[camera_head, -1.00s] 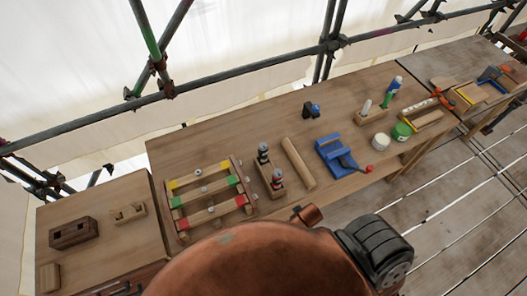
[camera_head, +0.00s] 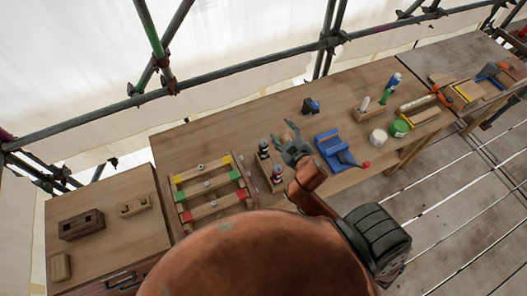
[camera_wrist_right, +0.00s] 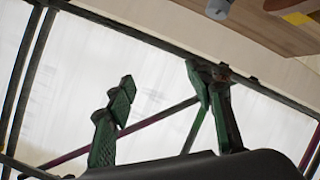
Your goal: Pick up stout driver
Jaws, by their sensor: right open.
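Two short dark-handled tools with pale bands stand upright in a wooden block (camera_head: 272,184). The rear one (camera_head: 263,149) has a pale band; the front one (camera_head: 277,174) also shows red. I cannot tell which is the stout driver. My right gripper (camera_head: 287,130) is open and empty, above the table just right of the rear tool and apart from it. Its two green fingers stand wide apart in the right wrist view (camera_wrist_right: 165,95), with only sheeting and scaffold poles behind them. My left gripper is not in view.
A frame with yellow, green and red bars (camera_head: 210,187) lies left of the block. A blue tool cradle (camera_head: 331,146), white tub (camera_head: 378,136) and green tub (camera_head: 399,129) are to the right. A small dark-blue item (camera_head: 311,106) sits behind. The table's back left is clear.

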